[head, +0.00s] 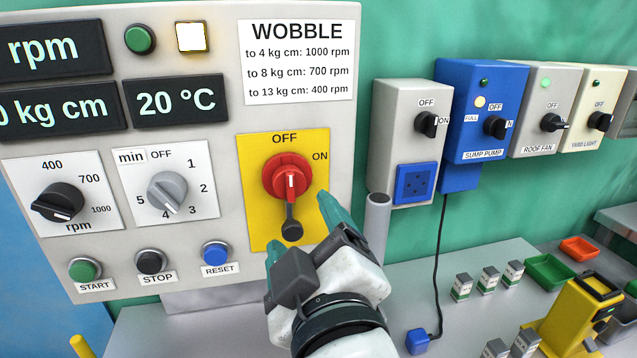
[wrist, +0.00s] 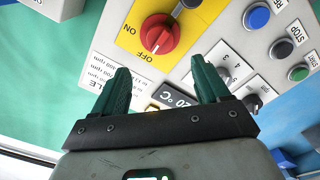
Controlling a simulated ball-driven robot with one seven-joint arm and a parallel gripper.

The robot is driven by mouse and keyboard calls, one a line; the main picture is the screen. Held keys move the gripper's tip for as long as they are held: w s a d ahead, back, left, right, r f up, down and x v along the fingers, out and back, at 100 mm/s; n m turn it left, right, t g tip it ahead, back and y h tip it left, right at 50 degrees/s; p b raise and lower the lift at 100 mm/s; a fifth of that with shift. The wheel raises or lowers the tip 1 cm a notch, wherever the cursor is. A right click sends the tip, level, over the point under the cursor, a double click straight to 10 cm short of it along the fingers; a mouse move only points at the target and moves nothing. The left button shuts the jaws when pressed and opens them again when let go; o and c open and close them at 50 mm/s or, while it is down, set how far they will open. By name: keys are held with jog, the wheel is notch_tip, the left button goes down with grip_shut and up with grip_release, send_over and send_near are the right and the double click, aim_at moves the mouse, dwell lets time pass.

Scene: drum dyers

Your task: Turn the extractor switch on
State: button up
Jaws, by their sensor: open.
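No label reading "extractor" is legible in either view. The red switch also shows in the wrist view (wrist: 158,36). My gripper (head: 300,222) is open and empty in front of the plate's lower part; its teal fingers (wrist: 161,72) are apart in the wrist view. I cannot tell whether it touches the panel.
Right of the panel are wall boxes with black knobs: a grey socket box (head: 405,185), a blue SUMP PUMP box (head: 480,135), ROOF FAN (head: 546,85) with a lit green lamp, and YARD LIGHT (head: 597,85). Below, a grey bench (head: 470,265) holds small boxes and trays.

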aim_at(290, 190)
jog(key=p+x, duration=0.1)
jog(key=x, duration=0.9)
jog(key=shift+w+f, duration=0.1)
jog(key=shift+w, duration=0.25)
jog(key=shift+a, duration=0.1)
jog(key=c, duration=1)
